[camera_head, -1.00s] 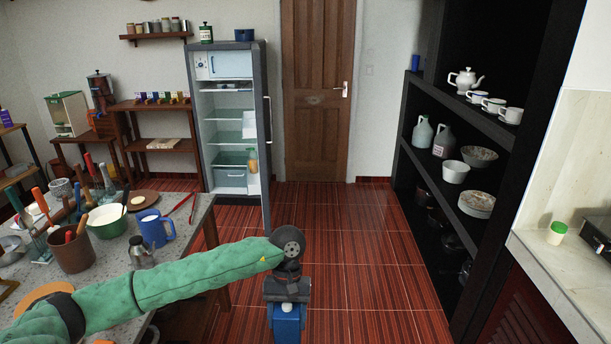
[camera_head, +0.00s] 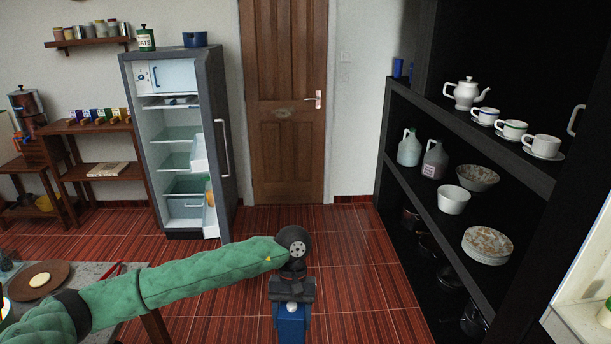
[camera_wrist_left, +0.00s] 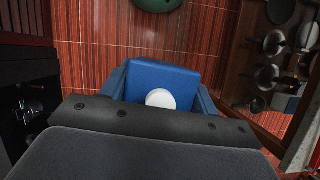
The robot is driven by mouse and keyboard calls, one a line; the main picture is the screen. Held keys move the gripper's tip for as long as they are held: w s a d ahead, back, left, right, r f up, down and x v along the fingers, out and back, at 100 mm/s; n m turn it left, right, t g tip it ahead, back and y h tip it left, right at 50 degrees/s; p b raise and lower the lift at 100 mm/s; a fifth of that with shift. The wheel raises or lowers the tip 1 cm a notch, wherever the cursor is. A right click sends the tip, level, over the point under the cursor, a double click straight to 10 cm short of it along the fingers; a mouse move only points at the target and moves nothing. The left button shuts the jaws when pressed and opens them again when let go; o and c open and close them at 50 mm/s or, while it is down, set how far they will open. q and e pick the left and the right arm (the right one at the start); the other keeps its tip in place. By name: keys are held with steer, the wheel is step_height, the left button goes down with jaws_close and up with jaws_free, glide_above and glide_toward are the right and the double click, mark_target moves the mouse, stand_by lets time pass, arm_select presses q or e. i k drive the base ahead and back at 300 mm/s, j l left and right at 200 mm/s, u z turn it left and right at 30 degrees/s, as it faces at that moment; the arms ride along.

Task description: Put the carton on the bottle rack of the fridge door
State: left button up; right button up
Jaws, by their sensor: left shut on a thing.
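The carton (camera_head: 291,322) is blue with a white cap. It hangs upright below my left wrist in the head view, near the bottom middle, above the floor. My left gripper (camera_head: 291,296) is shut on it. The left wrist view shows the carton's blue top (camera_wrist_left: 165,75) and white cap from above; its lower part is hidden. The fridge (camera_head: 180,140) stands ahead to the left with its door (camera_head: 216,125) open. The bottle rack (camera_head: 210,218) is low on the door's inner side, with an orange-yellow bottle (camera_head: 209,192) in it. My right gripper is out of view.
The stone counter (camera_head: 95,275) is at lower left. A black shelf (camera_head: 465,140) with jugs, bowls and cups stands on the right, and a pale counter (camera_head: 585,315) at lower right. Red floor (camera_head: 330,245) lies clear between me and the fridge.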

mark_target(213, 223)
steer(key=i+l+u, duration=0.1)
steer(key=i+u, duration=0.2)
steer(key=i, duration=0.2)
steer(key=i+l+u, duration=0.65)
steer(key=i, duration=0.25)
steer(key=i+l+u, duration=0.9)
steer(key=k+l, duration=0.05)
steer(key=k, duration=0.05)
